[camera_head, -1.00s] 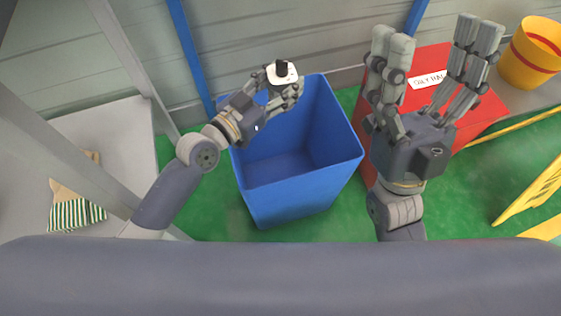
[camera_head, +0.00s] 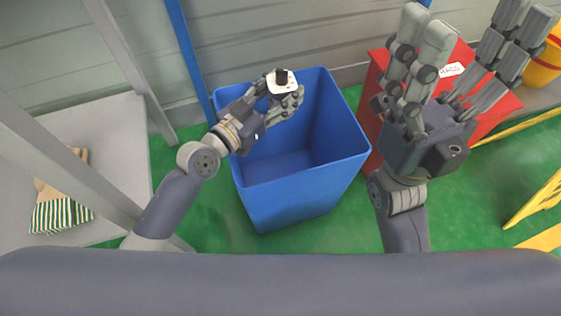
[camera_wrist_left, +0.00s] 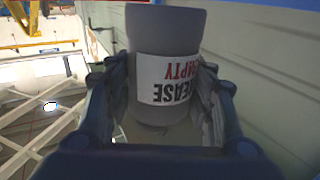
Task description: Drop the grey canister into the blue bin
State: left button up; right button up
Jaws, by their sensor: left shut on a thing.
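The grey canister (camera_wrist_left: 165,45) fills the middle of the left wrist view, with a white label lettered in black and red that reads upside down. My right gripper (camera_head: 466,75) is open and empty, right of the bin.
A red box (camera_head: 495,113) with a white label stands behind my right gripper. A yellow bucket (camera_head: 545,66) is at the far right. A grey platform (camera_head: 105,135) at left carries a striped bag (camera_head: 62,212). A blue post (camera_head: 190,60) rises behind the bin.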

aim_at(281, 70)
pick_arm(q)
jog(key=o, duration=1.2)
jog(key=shift+o, duration=0.2)
jog(key=shift+r, duration=0.1)
notch_tip(281, 70, up, 10)
jog(key=shift+f, duration=0.1)
